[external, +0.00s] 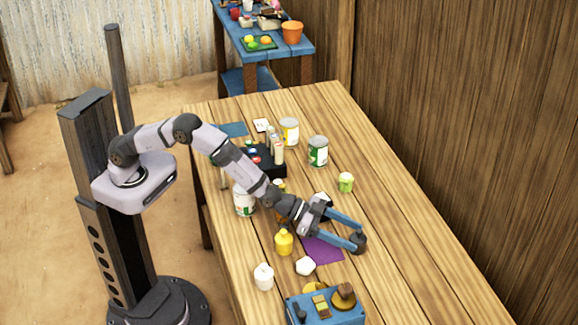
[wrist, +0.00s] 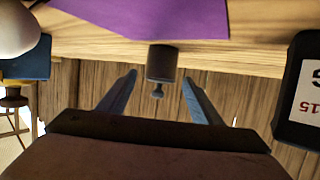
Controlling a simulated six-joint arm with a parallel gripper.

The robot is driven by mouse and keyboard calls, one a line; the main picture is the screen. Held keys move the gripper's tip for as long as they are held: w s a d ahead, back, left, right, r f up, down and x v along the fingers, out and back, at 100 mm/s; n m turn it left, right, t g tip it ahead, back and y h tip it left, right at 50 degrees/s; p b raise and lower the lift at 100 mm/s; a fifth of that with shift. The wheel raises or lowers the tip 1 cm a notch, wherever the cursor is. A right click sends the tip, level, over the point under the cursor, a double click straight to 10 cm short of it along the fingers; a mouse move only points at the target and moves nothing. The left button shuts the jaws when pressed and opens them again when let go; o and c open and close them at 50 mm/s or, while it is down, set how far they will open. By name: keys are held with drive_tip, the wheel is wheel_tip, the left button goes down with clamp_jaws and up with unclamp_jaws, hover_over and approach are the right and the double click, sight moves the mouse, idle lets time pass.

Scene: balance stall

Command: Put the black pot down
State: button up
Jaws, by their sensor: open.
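The black pot (external: 360,245), small and dark with a knob on top, is at the tips of my gripper, just right of the purple mat. In the wrist view, which looks upside down, the black pot (wrist: 162,62) appears upright with its base at the tabletop. My gripper (external: 356,236) is open, its two blue fingers apart. In the wrist view my gripper (wrist: 160,76) has one finger on each side of the pot, with a visible gap on both sides. The pot's far side is hidden.
The purple mat (external: 323,252) lies beside the pot. A white object (external: 305,266), yellow bottle (external: 283,242) and blue box (external: 330,308) stand near it. A black block with a white label (wrist: 303,90) is close at right in the wrist view. The table's right side is clear.

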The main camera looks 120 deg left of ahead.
drive_tip(key=shift+b+v, duration=0.5)
drive_tip(key=shift+v, duration=2.75)
